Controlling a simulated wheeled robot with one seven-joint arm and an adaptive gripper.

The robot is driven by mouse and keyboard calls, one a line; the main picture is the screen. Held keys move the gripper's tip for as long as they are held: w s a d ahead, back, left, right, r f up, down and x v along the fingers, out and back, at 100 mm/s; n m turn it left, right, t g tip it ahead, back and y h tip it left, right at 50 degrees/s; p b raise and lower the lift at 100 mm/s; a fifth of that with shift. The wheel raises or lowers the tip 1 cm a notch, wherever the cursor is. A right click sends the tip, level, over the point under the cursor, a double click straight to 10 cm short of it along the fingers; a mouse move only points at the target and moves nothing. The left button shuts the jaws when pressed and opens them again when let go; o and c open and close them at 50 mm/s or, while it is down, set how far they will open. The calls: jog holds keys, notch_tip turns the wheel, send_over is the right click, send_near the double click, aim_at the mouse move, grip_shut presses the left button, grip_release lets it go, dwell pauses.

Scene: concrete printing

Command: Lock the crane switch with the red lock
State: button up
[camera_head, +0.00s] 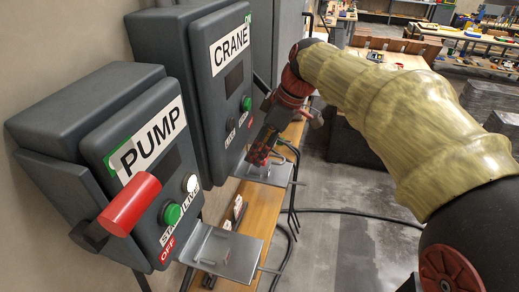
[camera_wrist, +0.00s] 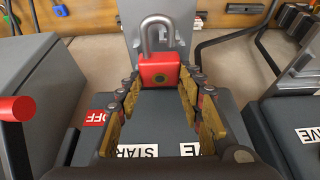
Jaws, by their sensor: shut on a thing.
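The red lock (camera_wrist: 160,72) with a grey shackle sits between the fingers of my gripper (camera_wrist: 160,88) in the wrist view. The shackle points up; I cannot tell whether it is latched. A grey metal bracket (camera_wrist: 131,28) is just behind the lock. In the head view my gripper (camera_head: 262,157) is at the lower right of the grey CRANE box (camera_head: 215,88), above its metal tray (camera_head: 275,177). The lock is hard to make out there. The crane's switch handle is not clearly visible in the head view.
The PUMP box (camera_head: 110,150) with a red handle (camera_head: 131,203) stands nearer, on the left. Its metal tray (camera_head: 235,262) juts out below. A red handle (camera_wrist: 17,108) shows at the left of the wrist view. Cables lie on the floor; wooden workbenches (camera_head: 395,52) stand behind.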

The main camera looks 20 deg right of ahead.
jog(key=shift+f+b, duration=1.15)
jog(key=shift+f, duration=0.2)
dwell(0.4)
jog(key=o, duration=1.4)
jog(key=v, duration=1.2)
jog(key=shift+a, duration=0.1)
